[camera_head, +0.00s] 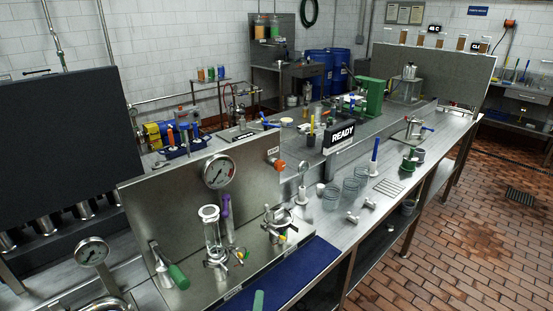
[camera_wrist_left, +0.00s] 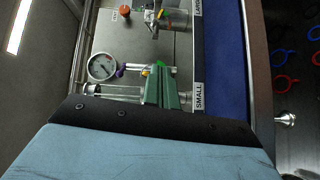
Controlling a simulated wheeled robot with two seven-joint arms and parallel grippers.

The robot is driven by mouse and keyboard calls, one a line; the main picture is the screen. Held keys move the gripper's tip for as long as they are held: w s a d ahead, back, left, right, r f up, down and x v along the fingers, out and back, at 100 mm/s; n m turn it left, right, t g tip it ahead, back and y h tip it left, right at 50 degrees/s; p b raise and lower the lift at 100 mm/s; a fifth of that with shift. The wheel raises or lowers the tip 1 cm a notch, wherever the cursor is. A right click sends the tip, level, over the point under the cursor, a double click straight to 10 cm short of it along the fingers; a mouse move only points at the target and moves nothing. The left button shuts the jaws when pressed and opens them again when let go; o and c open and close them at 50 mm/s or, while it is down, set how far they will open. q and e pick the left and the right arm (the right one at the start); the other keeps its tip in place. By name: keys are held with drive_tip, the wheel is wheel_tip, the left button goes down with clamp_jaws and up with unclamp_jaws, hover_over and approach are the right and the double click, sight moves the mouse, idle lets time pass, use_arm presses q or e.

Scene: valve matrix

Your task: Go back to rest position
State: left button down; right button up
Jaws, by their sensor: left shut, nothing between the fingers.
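My left gripper (camera_head: 258,300) shows only as a green fingertip at the bottom edge of the head view, over the blue mat. In the left wrist view its green fingers (camera_wrist_left: 160,72) are together and empty, above the steel valve stand near the "SMALL" label (camera_wrist_left: 199,96). The upright panel (camera_head: 163,205) carries a round gauge (camera_head: 218,171), also in the wrist view (camera_wrist_left: 102,67). A glass cylinder (camera_head: 211,232) and a purple-handled valve (camera_head: 226,207) stand before it. I cannot tell whether the fingers touch anything. My right gripper is not in view.
A lever with a green handle (camera_head: 178,276) sits left of the cylinder. A blue mat (camera_head: 290,275) lies along the front edge. The tiled floor (camera_head: 440,240) is open.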

use_arm(q)
drive_tip(key=s+a+r+m+g, duration=0.1)
drive_tip(key=s+a+m+g, duration=0.7)
drive_tip(key=s, duration=0.4)
drive_tip(key=s+a+r+m+g, duration=0.1)
drive_tip(key=s+a+m+g, duration=0.5)
drive_tip(key=s+a+m, duration=0.55)
wheel_tip(320, 180, down, 28)
drive_tip(key=s+d+f+n+g+b, duration=0.1)
drive_tip(key=s+d+b, duration=0.15)
drive_tip(key=b, duration=0.25)
drive_tip(key=s+a+f+g+y+b, duration=0.1)
drive_tip(key=s+a+f+b, duration=0.2)
drive_tip(key=s+f, duration=1.4)
wheel_tip(320, 180, down, 3)
drive_tip(key=shift+s+r+b, duration=0.1)
drive_tip(key=shift+s+b, duration=0.05)
drive_tip(key=shift+b, duration=0.3)
